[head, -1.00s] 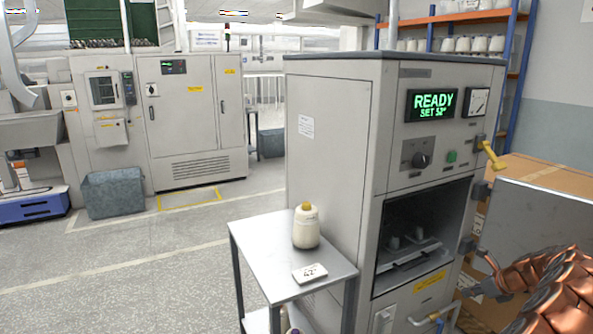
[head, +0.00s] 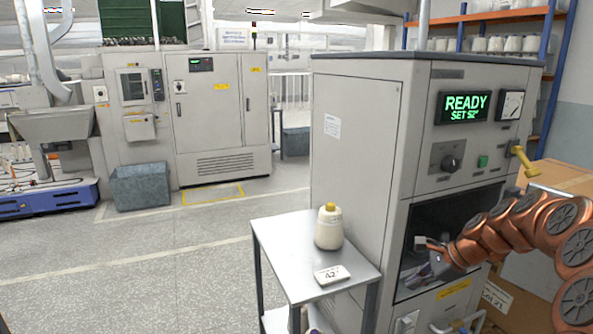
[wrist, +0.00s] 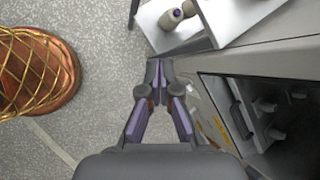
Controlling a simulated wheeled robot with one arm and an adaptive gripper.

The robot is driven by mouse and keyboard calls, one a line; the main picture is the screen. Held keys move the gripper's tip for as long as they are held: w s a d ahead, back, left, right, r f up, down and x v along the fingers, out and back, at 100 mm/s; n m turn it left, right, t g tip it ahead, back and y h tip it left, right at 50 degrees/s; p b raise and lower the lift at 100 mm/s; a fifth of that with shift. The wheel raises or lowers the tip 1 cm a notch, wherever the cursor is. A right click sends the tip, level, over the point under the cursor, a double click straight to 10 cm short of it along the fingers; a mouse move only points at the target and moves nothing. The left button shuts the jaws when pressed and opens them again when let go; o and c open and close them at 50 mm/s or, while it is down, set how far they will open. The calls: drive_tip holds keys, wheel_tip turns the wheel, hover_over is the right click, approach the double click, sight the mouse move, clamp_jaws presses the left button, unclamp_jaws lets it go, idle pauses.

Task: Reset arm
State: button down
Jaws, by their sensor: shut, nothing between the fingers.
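My copper-coloured arm reaches in from the right in the head view. My gripper (head: 432,262) is in front of the open chamber of the grey READY machine (head: 360,140). In the wrist view my gripper (wrist: 157,70) has its purple-lined fingers together at the tips, with nothing between them. The chamber, with a tray and pale bobbin holders (wrist: 266,105), shows to the right of the fingers there. In the head view my arm hides part of the chamber.
A small metal table (head: 290,258) stands left of the machine, bearing a cream cone with a yellow top (head: 328,228) and a "42" tag (head: 332,274). A yellow handle (head: 524,160) sticks out at the machine's right. Cardboard boxes stand at right.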

drive_tip(key=s+a+r+n+g+h, duration=0.2)
drive_tip(key=s+a+r+n+g, duration=0.15)
drive_tip(key=s+a+n, duration=1.1)
drive_tip(key=s+d+f+n+g+h, duration=0.1)
drive_tip(key=s+n+h, duration=0.1)
drive_tip(key=s, duration=1.1)
drive_tip(key=s+d+f+n+g+h, duration=0.1)
drive_tip(key=s+d+n+h, duration=0.1)
drive_tip(key=s, duration=1.1)
drive_tip(key=shift+s+f, duration=0.2)
drive_tip(key=shift+f, duration=0.15)
drive_tip(key=shift+d+n, duration=0.1)
drive_tip(key=shift+n, duration=0.15)
